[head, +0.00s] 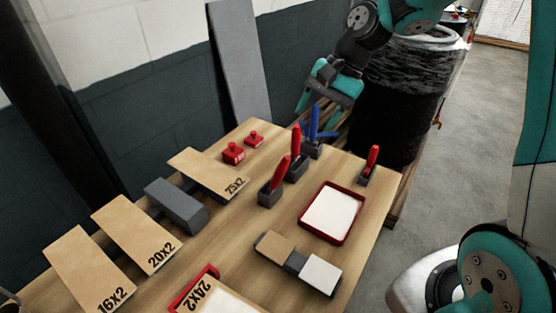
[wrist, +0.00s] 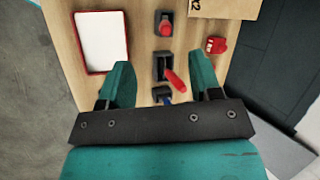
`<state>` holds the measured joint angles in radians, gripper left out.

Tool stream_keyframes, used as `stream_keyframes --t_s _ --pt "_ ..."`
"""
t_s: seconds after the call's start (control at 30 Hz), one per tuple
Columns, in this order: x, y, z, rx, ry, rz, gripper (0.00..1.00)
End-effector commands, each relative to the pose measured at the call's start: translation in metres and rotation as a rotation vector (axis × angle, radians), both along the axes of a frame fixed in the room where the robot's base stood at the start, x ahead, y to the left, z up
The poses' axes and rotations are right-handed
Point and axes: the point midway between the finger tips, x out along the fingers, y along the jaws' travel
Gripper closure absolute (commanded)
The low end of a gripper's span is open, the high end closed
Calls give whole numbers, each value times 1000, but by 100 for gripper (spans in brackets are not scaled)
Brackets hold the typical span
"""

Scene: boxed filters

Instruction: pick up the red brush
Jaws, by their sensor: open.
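Several red-handled tools stand upright in dark grey holders on the wooden table; I cannot tell which is the red brush. In the head view, one red handle (head: 280,172) is in the middle, one (head: 295,140) is just behind it, and a smaller one (head: 372,157) is near the right edge. The wrist view shows two red handles, one (wrist: 166,27) at the top and one (wrist: 177,82) between my fingers' sides. My gripper (head: 317,114) is open and empty above the table's far end; its fingers also show in the wrist view (wrist: 162,70). Tool heads are hidden.
A blue-handled tool (head: 314,122) stands in a holder close under my gripper. A red-rimmed white tray (head: 329,237) lies to the right. A black-wrapped drum (head: 400,105) stands beyond the table.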

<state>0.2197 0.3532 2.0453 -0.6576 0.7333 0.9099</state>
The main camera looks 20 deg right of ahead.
Motion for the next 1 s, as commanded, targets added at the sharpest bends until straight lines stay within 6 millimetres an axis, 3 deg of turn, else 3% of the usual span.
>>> stream_keyframes --t_s 0.1,0.2,0.7,1.0 --pt "18 -23 2 20 66 -136 42" --pt "23 -25 -8 28 86 -178 42" --pt "24 25 -97 26 88 -176 42" --pt "25 39 -116 26 88 -175 42"
